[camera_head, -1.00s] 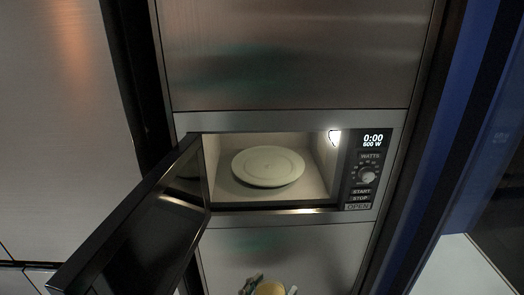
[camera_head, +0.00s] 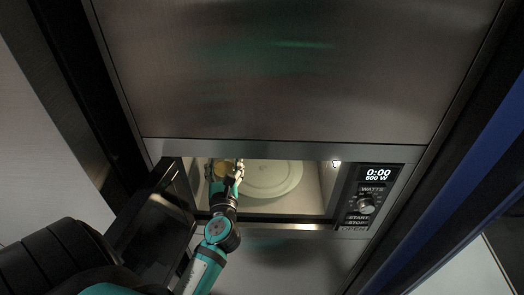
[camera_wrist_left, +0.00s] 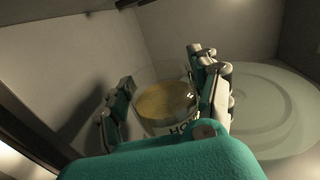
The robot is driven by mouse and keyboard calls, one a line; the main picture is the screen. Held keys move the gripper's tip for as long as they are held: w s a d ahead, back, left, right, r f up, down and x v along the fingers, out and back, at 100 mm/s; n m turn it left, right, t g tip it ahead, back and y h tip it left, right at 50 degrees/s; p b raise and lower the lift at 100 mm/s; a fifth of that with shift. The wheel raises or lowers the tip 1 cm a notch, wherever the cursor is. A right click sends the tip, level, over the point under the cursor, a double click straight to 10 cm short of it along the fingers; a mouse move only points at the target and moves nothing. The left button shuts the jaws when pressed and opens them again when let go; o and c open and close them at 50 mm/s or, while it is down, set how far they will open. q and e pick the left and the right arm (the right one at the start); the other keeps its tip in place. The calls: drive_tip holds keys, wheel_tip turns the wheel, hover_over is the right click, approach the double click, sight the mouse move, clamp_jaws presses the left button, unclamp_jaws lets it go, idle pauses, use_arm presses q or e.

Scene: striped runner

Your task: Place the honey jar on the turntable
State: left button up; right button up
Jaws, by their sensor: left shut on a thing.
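My left gripper (camera_head: 227,171) reaches through the open microwave front and is shut on the honey jar (camera_head: 217,169), which has an amber top. In the left wrist view the honey jar (camera_wrist_left: 165,103) sits between the two fingers of the left gripper (camera_wrist_left: 165,92), with part of a dark label showing. The pale round turntable (camera_head: 275,181) lies on the cavity floor to the right of the jar. It also shows in the left wrist view (camera_wrist_left: 275,110), partly behind the right finger. The jar's base is hidden, so contact below cannot be told. My right gripper is not in view.
The microwave door (camera_head: 150,225) hangs open on the left, close to my left arm. The control panel (camera_head: 368,200) is at the right of the opening. In the wrist view, the cavity wall (camera_wrist_left: 60,60) is near the jar's left side.

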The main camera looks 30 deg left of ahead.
use_arm(q)
drive_tip(key=w+d+b, duration=0.1)
drive_tip(key=w+b, duration=0.1)
drive_tip(key=w, duration=0.2)
drive_tip(key=w+d+f+b, duration=0.1)
drive_tip(key=w, duration=0.4)
drive_tip(key=w+d+b, duration=0.1)
drive_tip(key=w+b, duration=0.1)
drive_tip(key=w, duration=0.3)
drive_tip(key=shift+f+b, duration=0.3)
drive_tip(key=shift+b, duration=0.05)
drive_tip(key=shift+w+d, duration=0.15)
drive_tip(key=shift+w, duration=0.1)
drive_tip(key=shift+f+b, duration=0.25)
drive_tip(key=shift+b, duration=0.3)
wheel_tip(320, 180, down, 3)
drive_tip(key=b, duration=0.3)
drive_tip(key=shift+s+r, duration=0.1)
drive_tip(key=shift+r, duration=0.1)
drive_tip(key=o, duration=1.7)
drive_tip(key=shift+f, duration=0.2)
drive_tip(key=shift+c, duration=0.2)
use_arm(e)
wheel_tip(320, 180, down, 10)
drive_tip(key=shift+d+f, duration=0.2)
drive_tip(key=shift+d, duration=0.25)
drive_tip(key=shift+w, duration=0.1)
